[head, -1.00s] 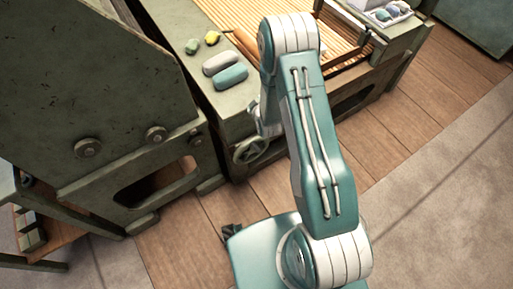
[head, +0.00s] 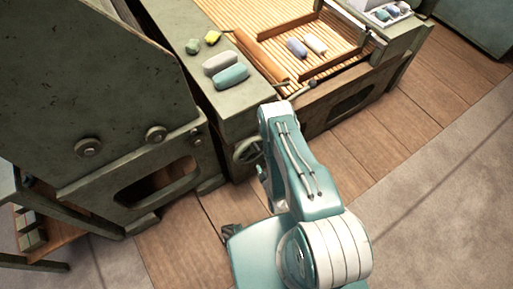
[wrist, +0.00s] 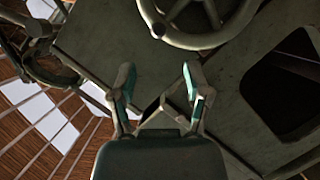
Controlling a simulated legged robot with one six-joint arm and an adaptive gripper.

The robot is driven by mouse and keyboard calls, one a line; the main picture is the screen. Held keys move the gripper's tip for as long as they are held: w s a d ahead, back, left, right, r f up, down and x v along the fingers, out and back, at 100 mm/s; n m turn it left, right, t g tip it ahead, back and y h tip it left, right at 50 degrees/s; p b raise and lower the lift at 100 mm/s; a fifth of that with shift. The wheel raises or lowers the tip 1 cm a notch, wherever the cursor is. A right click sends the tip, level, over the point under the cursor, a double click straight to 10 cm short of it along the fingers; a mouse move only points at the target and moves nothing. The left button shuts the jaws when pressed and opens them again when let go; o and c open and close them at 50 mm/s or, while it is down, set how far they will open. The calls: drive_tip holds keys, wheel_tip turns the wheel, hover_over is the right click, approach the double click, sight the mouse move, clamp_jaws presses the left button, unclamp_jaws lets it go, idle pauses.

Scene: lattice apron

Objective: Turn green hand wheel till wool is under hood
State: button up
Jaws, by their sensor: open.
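A grey-green hand wheel (head: 248,150) is on the front of the machine frame, partly behind my arm in the head view. In the wrist view its rim (wrist: 195,41) and spokes show at the top. My gripper (wrist: 158,80) is open and empty, its fingers apart and below the wheel in that picture. The arm hides the gripper in the head view. A blue-violet wool roll (head: 297,47) and a whitish roll (head: 315,43) lie on the slatted apron (head: 235,15). I cannot tell for certain which part is the hood.
A tall green panel (head: 90,100) stands left. A second dark ring (wrist: 50,68) shows in the wrist view. Plank floor (head: 380,125) is free at right.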

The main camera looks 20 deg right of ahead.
sight(258, 151)
drive_tip(key=x, duration=1)
drive_tip(key=shift+w, duration=0.15)
clamp_jaws()
